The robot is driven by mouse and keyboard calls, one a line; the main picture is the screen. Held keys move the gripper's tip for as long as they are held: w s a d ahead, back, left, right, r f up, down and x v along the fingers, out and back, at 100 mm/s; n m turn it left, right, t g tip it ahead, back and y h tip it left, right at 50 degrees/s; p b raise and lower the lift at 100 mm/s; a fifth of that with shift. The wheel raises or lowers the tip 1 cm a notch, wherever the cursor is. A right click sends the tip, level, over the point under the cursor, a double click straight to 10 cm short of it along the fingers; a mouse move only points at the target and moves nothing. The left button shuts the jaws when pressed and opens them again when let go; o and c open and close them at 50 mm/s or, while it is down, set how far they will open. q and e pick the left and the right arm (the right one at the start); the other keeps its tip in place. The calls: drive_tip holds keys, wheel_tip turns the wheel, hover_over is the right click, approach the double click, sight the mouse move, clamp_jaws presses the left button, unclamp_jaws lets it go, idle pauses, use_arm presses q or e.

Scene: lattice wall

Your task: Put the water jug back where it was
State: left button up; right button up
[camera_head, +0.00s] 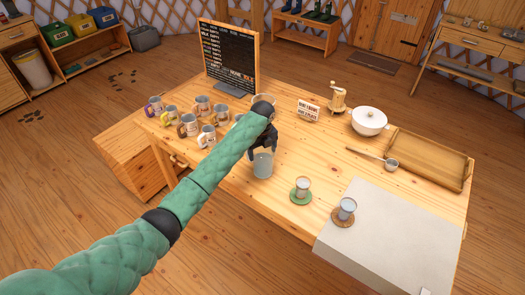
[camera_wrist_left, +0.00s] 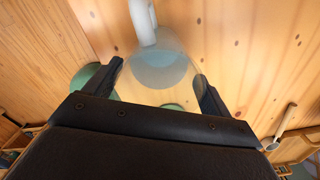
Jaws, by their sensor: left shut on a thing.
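The water jug (camera_head: 262,166) is a clear, greyish vessel near the middle of the wooden table. My left gripper (camera_head: 262,150) is over its top and shut on it. In the left wrist view the see-through jug (camera_wrist_left: 160,68) lies between the two dark fingers, with a pale handle (camera_wrist_left: 143,22) pointing away. I cannot tell whether the jug's base touches the table. My left arm hides part of the table behind it. My right gripper is not in view.
Several mugs (camera_head: 188,124) stand at the left, before a blackboard (camera_head: 228,55). A white pot (camera_head: 369,121) and wooden tray (camera_head: 430,160) are right. Bare wood surrounds the jug's front.

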use_arm(q)
drive_tip(key=o, duration=1.1)
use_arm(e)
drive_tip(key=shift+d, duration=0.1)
use_arm(q)
drive_tip(key=shift+r, duration=0.2)
wheel_tip(320, 180, up, 4)
drive_tip(key=shift+f+b, duration=0.2)
drive_tip(key=shift+b, duration=0.95)
wheel_tip(320, 180, up, 7)
drive_tip(key=b, duration=0.2)
drive_tip(key=shift+b, duration=0.3)
drive_tip(key=shift+r, duration=0.55)
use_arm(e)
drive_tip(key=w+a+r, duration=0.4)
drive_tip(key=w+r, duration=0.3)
use_arm(q)
drive_tip(key=shift+s+f, duration=0.1)
drive_tip(key=shift+f, duration=0.05)
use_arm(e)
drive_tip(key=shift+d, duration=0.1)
